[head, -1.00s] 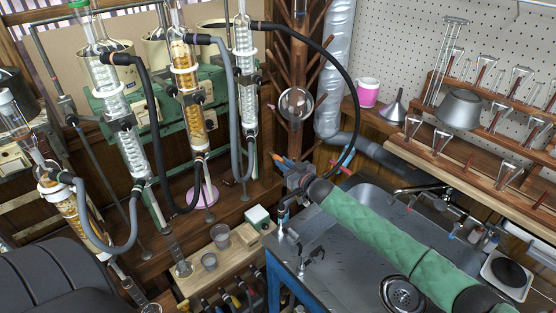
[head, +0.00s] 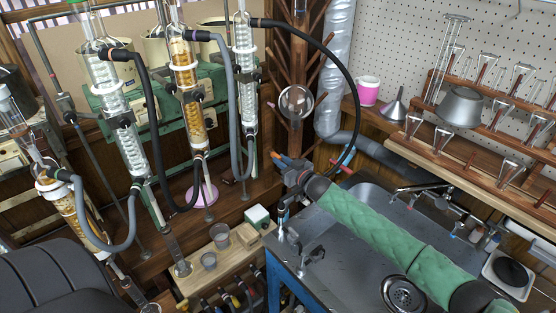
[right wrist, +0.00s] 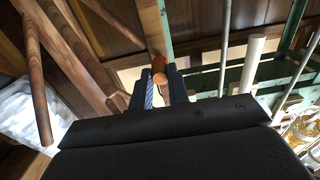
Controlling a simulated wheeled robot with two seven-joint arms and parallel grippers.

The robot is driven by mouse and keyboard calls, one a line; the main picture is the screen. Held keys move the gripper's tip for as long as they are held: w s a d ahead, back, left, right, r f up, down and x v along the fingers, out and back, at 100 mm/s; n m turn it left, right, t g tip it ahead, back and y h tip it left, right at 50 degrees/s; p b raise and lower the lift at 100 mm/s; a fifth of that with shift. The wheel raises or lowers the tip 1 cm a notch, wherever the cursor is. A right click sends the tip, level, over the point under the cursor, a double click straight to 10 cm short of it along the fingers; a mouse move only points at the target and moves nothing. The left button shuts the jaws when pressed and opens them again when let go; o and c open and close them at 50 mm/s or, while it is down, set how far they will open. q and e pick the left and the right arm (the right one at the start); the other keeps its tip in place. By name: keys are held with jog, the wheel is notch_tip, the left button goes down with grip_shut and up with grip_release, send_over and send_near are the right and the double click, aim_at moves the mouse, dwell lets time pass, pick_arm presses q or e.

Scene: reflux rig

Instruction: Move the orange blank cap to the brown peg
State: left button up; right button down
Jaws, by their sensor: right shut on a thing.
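My right gripper (head: 281,160) is at the end of the green-sleeved arm in the head view, in front of the foot of the wooden peg stand. In the right wrist view its two fingers (right wrist: 159,88) are closed around a small orange-brown piece, which looks like the orange blank cap (right wrist: 157,64). In the head view a bit of orange shows at the fingertips. The wooden stand (head: 297,80) carries several brown pegs; I cannot tell which is the brown peg. My left gripper is not in view.
Glass condensers (head: 246,80) with hoses stand left of the gripper. A black hose (head: 345,70) arcs over it to the right. A wooden block (head: 218,262) with small beakers lies below. The sink (head: 365,225) is under the arm. A silvery duct (head: 333,80) stands behind.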

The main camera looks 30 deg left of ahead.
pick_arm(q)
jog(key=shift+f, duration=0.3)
pick_arm(e)
jog(key=shift+w+a, duration=0.2)
jog(key=shift+a, duration=0.15)
dwell(0.4)
jog(key=c, duration=1.3)
grip_release()
jog(key=shift+o, duration=0.2)
jog(key=b+v, duration=0.2)
jog(key=v, duration=0.4)
jog(key=shift+s+d+f, duration=0.1)
jog(key=shift+d, duration=0.25)
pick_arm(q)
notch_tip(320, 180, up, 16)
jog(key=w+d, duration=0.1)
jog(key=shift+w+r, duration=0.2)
pick_arm(e)
jog(key=shift+s+d, duration=0.2)
jog(key=shift+d, duration=0.3)
